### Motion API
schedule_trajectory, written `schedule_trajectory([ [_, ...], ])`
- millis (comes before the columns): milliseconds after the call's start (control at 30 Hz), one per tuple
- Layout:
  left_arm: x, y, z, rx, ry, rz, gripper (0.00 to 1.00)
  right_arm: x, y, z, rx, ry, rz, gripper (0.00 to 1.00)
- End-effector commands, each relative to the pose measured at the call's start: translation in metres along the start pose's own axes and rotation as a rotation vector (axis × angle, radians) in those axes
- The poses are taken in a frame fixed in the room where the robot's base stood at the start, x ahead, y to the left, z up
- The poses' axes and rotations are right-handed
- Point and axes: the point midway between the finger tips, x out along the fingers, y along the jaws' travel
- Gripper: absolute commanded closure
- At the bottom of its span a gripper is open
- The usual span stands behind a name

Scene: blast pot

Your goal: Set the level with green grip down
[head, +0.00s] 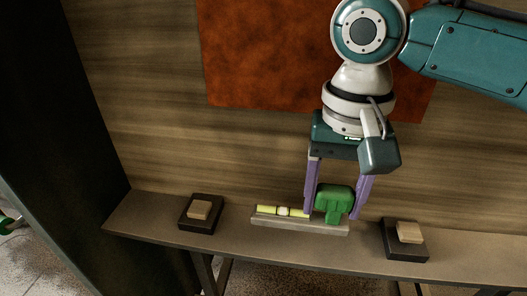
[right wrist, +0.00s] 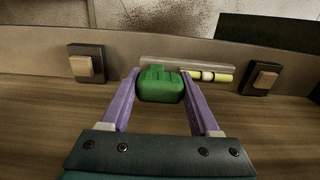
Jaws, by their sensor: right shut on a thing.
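The level is a pale grey bar (head: 300,222) with a yellow vial (head: 283,211) and a green grip (head: 335,200). It lies lengthwise along the narrow shelf, between two dark pads. My right gripper (head: 332,214) points down with its purple fingers on either side of the green grip, shut on it. In the right wrist view the green grip (right wrist: 160,86) sits between the fingers, with the yellow vial (right wrist: 208,76) beside it. I cannot tell whether the bar touches the shelf or hangs just above it. My left gripper is not in view.
The shelf (head: 245,243) is a narrow ledge against a wood-grained wall. A dark pad with a wooden block stands left (head: 201,211) of the level and another stands right (head: 406,238). A rust-coloured panel (head: 265,60) is on the wall. A dark upright (head: 60,130) is at left.

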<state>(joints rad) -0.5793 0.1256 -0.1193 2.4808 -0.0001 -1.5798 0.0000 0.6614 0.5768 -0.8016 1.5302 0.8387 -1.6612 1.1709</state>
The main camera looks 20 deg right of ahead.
Motion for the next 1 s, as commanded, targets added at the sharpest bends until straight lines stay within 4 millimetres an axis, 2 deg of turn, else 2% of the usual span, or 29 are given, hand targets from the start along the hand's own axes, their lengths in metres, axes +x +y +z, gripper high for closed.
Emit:
schedule_trajectory([
  [133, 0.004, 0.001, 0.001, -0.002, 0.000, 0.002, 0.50, 0.013, 0.000, 0.000, 0.001, 0.000, 0.000, 1.00],
  [333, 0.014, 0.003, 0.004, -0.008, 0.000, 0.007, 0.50, 0.044, 0.000, 0.000, 0.000, 0.001, 0.000, 1.00],
  [733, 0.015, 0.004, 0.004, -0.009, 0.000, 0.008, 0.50, 0.048, 0.000, -0.004, 0.000, 0.002, -0.001, 1.00],
  [767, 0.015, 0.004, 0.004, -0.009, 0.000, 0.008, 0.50, 0.049, 0.000, -0.003, -0.001, 0.002, 0.000, 0.37],
  [1000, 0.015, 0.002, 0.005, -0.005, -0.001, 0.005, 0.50, 0.048, 0.000, -0.004, 0.000, 0.002, 0.000, 0.10],
])
